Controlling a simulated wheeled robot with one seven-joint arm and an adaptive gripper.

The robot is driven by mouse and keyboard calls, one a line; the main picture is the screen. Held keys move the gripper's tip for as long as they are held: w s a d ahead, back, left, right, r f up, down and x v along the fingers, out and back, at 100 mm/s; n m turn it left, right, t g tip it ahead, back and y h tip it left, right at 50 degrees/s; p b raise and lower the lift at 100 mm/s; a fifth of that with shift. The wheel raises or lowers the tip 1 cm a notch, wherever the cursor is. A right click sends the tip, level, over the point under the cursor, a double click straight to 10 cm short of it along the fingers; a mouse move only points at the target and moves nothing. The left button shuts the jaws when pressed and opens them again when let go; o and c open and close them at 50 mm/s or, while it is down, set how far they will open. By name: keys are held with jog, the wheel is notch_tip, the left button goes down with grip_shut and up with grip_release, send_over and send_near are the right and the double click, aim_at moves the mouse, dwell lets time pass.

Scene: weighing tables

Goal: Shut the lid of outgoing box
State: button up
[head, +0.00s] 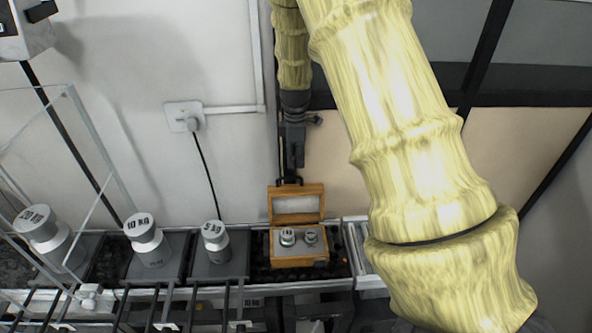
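A small wooden box (285,262) sits on the dark bench surface in the head view; I take it to be the outgoing box. Its lid (272,210) stands open at the back, raised upright with its pale inner panel facing me. Two small metal weights (288,237) sit in the grey insert of the box. My gripper (290,180) points down directly behind or above the lid's top edge. The fingertips are small and dark, and I cannot tell whether they touch the lid or how far apart they are.
Larger metal weights stand left of the box: one marked 5 kg (215,241), one marked 10 kg (147,240) and another (50,236) behind clear panels. A metal roller strip (358,255) lies to the right. The wall with a socket (184,116) is behind.

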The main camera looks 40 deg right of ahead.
aim_at(297, 177)
jog(key=shift+s+f+p, duration=0.2)
jog(key=shift+f+p, duration=0.3)
jog(key=shift+f, duration=1.05)
jog(key=shift+s+f+p, duration=0.2)
jog(key=shift+f+p, duration=0.3)
jog(key=shift+f, duration=1.05)
jog(key=shift+d, duration=0.1)
grip_shut()
